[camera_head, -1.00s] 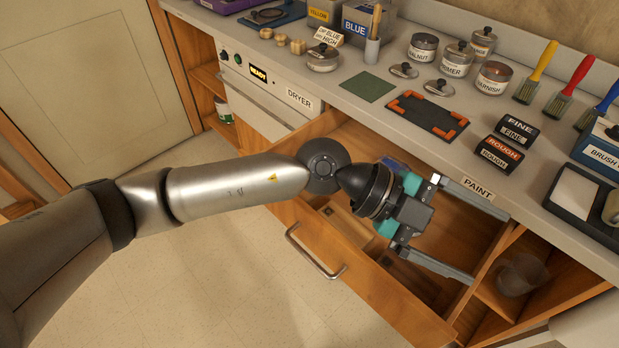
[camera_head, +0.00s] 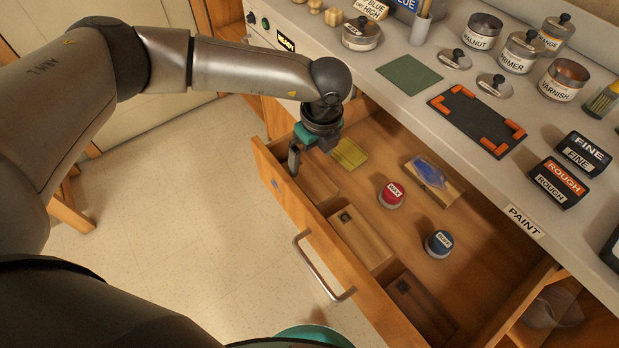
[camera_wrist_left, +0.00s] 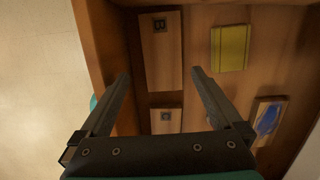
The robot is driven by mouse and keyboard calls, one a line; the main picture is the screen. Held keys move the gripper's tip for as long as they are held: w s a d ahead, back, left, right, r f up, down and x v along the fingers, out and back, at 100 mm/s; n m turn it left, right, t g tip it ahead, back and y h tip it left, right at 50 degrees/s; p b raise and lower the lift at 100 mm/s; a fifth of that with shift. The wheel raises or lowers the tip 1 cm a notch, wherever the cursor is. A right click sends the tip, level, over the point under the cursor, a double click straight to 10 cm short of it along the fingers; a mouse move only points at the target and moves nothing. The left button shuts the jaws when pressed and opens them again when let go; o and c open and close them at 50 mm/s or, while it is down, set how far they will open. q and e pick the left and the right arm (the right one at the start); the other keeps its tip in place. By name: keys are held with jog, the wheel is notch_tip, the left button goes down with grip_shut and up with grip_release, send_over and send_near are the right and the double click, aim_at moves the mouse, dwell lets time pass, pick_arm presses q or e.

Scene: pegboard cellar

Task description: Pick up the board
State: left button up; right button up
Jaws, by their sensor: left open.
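Several wooden boards lie in the open drawer (camera_head: 376,303), along its front side. One pale board with a dark square mark (camera_head: 360,235) and a darker brown board (camera_head: 420,305) show clearly. Another board (camera_head: 316,182) at the left end is partly hidden by my left gripper (camera_head: 313,160). In the left wrist view, a marked board (camera_wrist_left: 161,52) lies below and between the open fingertips of the gripper (camera_wrist_left: 160,75), with a second one (camera_wrist_left: 165,121) beside it. The gripper points down, empty; I cannot tell its height above the board. My right gripper is out of view.
The drawer also holds a yellow pad (camera_head: 349,153), a red wax tin (camera_head: 391,194), a blue tin (camera_head: 438,243) and a blue-smeared block (camera_head: 432,180). The drawer's front wall and handle (camera_head: 322,268) are close. The counter above holds a dark tray (camera_head: 476,121) and jars.

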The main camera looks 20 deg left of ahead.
aim_at(309, 177)
pick_arm(q)
jog(key=f, duration=0.3)
jog(key=f+b, duration=0.1)
jog(key=f, duration=0.1)
jog(key=w+a+f+b, duration=0.1)
jog(key=f, duration=0.2)
jog(key=shift+f, duration=0.3)
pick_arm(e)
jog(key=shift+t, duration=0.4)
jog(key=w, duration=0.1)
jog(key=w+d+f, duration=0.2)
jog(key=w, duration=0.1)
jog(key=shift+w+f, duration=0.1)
pick_arm(q)
jog(key=shift+c, duration=0.2)
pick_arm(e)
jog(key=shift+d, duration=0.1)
pick_arm(q)
jog(key=c, duration=1.1)
jog(key=shift+w+r, duration=0.1)
jog(key=shift+c, duration=0.2)
